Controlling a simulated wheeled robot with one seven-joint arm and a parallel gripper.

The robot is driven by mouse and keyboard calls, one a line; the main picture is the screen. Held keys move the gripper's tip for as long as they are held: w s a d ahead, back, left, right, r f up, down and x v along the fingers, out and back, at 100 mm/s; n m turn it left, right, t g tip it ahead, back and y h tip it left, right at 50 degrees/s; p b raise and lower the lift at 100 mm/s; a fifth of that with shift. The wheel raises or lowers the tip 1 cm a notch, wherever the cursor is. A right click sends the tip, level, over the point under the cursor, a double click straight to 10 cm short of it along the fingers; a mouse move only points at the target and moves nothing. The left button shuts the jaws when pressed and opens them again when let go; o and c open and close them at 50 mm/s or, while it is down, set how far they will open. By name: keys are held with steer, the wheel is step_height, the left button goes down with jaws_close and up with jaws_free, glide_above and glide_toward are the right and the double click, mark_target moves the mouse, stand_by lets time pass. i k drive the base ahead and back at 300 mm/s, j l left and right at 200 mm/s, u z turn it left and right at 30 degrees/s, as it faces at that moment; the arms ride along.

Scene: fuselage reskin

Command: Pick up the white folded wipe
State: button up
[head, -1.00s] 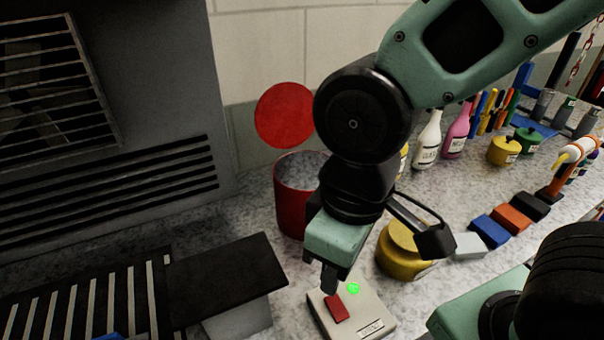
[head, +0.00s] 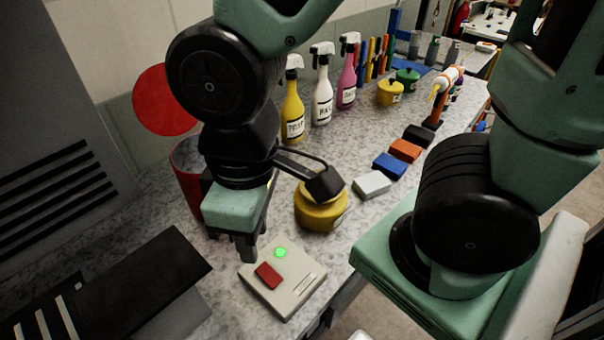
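The white folded wipe (head: 371,185) lies on the speckled counter, at the near end of a row of folded wipes. A blue wipe (head: 389,166), an orange wipe (head: 405,150) and a black wipe (head: 418,134) continue the row behind it. My gripper (head: 246,250) points down above the back left edge of a grey switch box, to the left of the white wipe and well apart from it. Its fingers are seen nearly edge-on, so its opening is unclear. No wipe shows at the fingers.
A yellow tin (head: 320,208) stands between my gripper and the white wipe. A red bin (head: 187,177) is behind my arm. Spray bottles (head: 322,97) line the back.

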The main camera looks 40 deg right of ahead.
mark_target(369, 186)
steer(key=k+z, duration=0.1)
steer(key=k, duration=0.55)
steer(key=z, duration=1.95)
steer(key=k+j+z, duration=0.6)
steer(key=k+j, duration=0.2)
